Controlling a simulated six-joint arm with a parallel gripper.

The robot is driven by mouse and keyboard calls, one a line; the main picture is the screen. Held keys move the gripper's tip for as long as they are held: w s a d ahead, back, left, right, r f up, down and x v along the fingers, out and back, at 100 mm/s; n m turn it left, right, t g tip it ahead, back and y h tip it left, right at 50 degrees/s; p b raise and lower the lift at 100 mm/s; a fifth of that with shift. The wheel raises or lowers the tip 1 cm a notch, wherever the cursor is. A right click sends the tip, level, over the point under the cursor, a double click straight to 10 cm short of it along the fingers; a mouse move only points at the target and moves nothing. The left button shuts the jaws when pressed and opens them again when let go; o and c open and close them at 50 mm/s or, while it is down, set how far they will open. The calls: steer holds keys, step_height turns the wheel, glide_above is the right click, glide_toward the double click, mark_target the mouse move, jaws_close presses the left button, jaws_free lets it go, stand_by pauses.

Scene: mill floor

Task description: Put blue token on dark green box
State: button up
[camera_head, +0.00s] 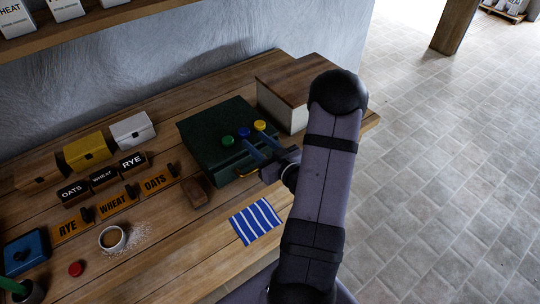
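The dark green box (205,131) stands on the wooden bench towards the back, with its lid down. The blue token (244,132) appears to rest on top of the box, between a green token (227,140) and a yellow token (260,125). My gripper (251,139) reaches over the front of the box from the right. Its two fingers are spread apart, with the tips close to the blue and yellow tokens. I see nothing held between them, and I cannot tell whether a tip touches a token.
A red token (76,268) lies front left. A striped cloth (255,221), a brown block (195,192) and a cup (112,239) are in front of the box. Name signs (117,201) and small bins (87,150) stand left. A wooden-topped box (283,106) stands behind my arm.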

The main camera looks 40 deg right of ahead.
steer(key=s+r, duration=0.1)
steer(key=s, duration=0.6)
steer(key=shift+p, duration=0.3)
steer(key=shift+a, duration=0.15)
steer(key=w+a+f+n+g+h+p, duration=0.1)
steer(key=w+a+f+n+g+p, duration=0.15)
steer(key=g, duration=0.45)
steer(key=s+a+m+g+y+b, duration=0.1)
steer(key=s+a+m+g+b, duration=0.1)
steer(key=s+a+g, duration=0.7)
steer(key=s+a+r, duration=0.1)
steer(key=s+a, duration=0.5)
steer(key=a, duration=0.2)
